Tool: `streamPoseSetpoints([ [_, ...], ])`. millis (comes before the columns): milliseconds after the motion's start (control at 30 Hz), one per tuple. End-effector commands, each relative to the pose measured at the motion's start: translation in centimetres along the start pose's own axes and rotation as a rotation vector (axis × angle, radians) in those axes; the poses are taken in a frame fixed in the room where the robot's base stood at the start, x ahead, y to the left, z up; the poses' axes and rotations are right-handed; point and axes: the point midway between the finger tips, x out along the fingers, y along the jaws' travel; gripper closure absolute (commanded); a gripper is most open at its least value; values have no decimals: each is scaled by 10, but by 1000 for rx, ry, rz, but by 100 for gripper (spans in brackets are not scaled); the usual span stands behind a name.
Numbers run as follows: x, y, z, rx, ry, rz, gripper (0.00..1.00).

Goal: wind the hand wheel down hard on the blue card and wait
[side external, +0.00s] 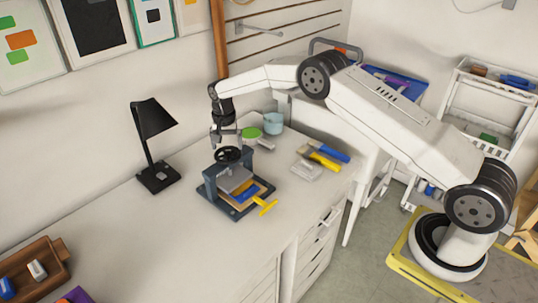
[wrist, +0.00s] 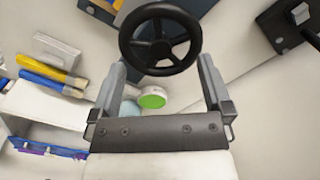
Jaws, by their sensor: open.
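A small dark blue-grey press (side external: 210,190) stands on the white bench. Its black spoked hand wheel (side external: 228,155) sits on top, and fills the upper middle of the wrist view (wrist: 160,68). Under the grey plate (side external: 235,178), a blue card (side external: 246,196) partly shows on the bed, with a yellow piece beside it. The plate hides part of the card, and whether they touch cannot be told. My gripper (side external: 226,136) is open just above the wheel. In the wrist view its two fingers (wrist: 163,64) are spread about as wide as the wheel, with nothing gripped.
A yellow-handled tool (side external: 266,207) lies at the press's front right. Brushes with yellow and blue handles (side external: 322,160) lie to the right. A green-topped round item (side external: 250,134) and a light blue cup (side external: 273,123) stand behind. A black lamp (side external: 155,180) stands left.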

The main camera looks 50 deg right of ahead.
Motion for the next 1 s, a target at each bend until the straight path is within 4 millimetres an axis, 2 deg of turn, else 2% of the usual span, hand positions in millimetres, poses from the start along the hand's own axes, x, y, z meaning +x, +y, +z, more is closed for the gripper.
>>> streamPoseSetpoints([
  [567, 20, 0, 0, 1, 0, 0, 0],
  [600, 20, 0, 0, 1, 0, 0, 6],
  [667, 20, 0, 0, 1, 0, 0, 25],
  [700, 20, 0, 0, 1, 0, 0, 38],
  [900, 21, 0, 1, 1, -2, 1, 100],
  [1000, 22, 0, 2, 1, -3, 1, 100],
])
